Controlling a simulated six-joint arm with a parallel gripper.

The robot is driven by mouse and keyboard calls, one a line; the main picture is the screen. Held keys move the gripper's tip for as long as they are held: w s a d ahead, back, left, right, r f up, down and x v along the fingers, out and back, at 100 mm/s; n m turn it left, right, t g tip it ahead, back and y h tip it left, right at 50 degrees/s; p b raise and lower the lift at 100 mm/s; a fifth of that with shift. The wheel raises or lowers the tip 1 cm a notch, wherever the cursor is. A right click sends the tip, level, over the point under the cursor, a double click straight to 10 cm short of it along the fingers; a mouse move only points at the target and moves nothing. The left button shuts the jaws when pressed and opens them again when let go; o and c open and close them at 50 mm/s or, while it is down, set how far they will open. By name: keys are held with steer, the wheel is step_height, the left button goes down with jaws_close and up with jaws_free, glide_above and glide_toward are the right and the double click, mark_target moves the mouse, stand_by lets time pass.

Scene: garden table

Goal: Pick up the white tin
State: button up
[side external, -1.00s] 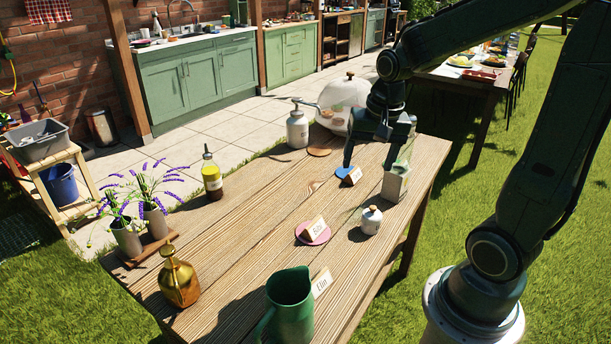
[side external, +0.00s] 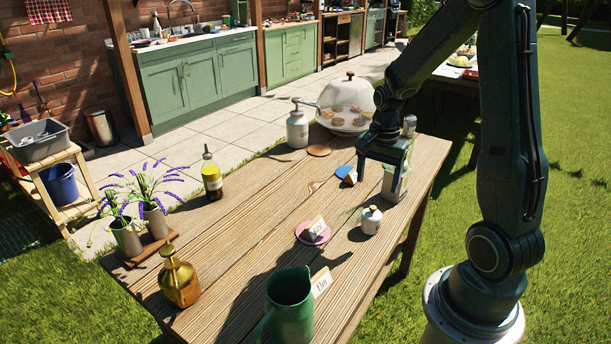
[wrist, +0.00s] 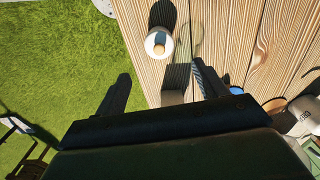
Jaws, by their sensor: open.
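A small white tin (side external: 371,220) with a wooden knob stands upright on the table, near its right edge. The wrist view shows this tin (wrist: 157,44) beyond my fingertips, roughly in line with the gap between them. My gripper (side external: 382,182) is open, pointing down over the table behind the tin in the side view. A pale box-like container (side external: 391,183) stands beneath it, partly hidden by a finger.
A green jug (side external: 290,305) stands at the front. A pump bottle (side external: 297,130) and glass dome (side external: 350,95) stand behind. The table's right edge is close.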

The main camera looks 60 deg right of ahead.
mark_target(373, 206)
steer(key=shift+f, duration=4.15)
steer(key=shift+f, duration=0.15)
steer(key=shift+a+f, duration=0.15)
steer(key=shift+f, duration=2.3)
steer(key=c, duration=1.1)
steer(key=shift+o, duration=0.2)
